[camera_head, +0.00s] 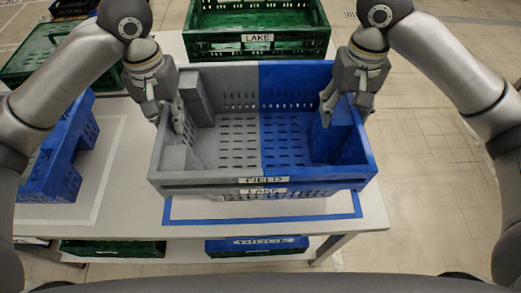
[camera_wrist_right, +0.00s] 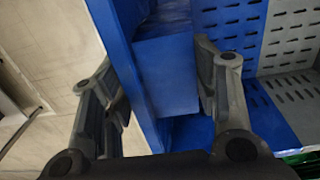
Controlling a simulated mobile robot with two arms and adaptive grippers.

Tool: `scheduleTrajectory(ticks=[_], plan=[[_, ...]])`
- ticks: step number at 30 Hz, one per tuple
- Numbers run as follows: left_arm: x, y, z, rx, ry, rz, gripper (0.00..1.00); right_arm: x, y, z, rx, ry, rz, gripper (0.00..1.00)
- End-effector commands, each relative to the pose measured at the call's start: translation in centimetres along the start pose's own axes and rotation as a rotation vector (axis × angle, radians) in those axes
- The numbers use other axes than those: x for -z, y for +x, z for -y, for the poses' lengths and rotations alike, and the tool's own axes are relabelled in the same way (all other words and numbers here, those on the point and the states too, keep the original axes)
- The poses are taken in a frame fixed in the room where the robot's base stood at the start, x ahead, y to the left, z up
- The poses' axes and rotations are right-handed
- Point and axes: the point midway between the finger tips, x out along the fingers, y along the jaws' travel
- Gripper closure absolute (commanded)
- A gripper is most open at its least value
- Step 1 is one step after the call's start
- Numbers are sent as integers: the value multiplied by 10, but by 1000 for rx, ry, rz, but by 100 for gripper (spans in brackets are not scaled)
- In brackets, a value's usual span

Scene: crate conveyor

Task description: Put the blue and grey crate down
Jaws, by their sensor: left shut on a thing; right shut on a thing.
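The blue and grey crate (camera_head: 262,180) is in the middle of the head view, grey on the left and blue on the right. Its inside looks empty apart from a block-like part at each end. Labels "FIELD" and "LAKE" show one above the other on its front; I cannot tell whether a second crate lies beneath. My left gripper (camera_head: 170,115) is shut on its grey left wall. My right gripper (camera_head: 345,105) is shut on its blue right wall, which also shows between the fingers in the right wrist view (camera_wrist_right: 155,105). The crate's underside is hidden.
A blue-taped rectangle (camera_head: 270,221) on the white table (camera_head: 377,215) shows under and before the crate. A green "LAKE" crate (camera_head: 258,46) stands behind. A blue crate (camera_head: 58,160) and green crate (camera_head: 35,62) are left. More crates (camera_head: 256,246) sit below the tabletop.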

Motion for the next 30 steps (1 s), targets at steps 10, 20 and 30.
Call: scheduleTrajectory(ticks=[10,20,30], plan=[[0,5,-1,-1,1,0,59,0,5,0,1,0,0,24],[0,3,0,0,0,-1,59,0,5,0,0,0,0,24],[1,-35,0,1,-1,-5,59,0,5,0,0,0,0,24]])
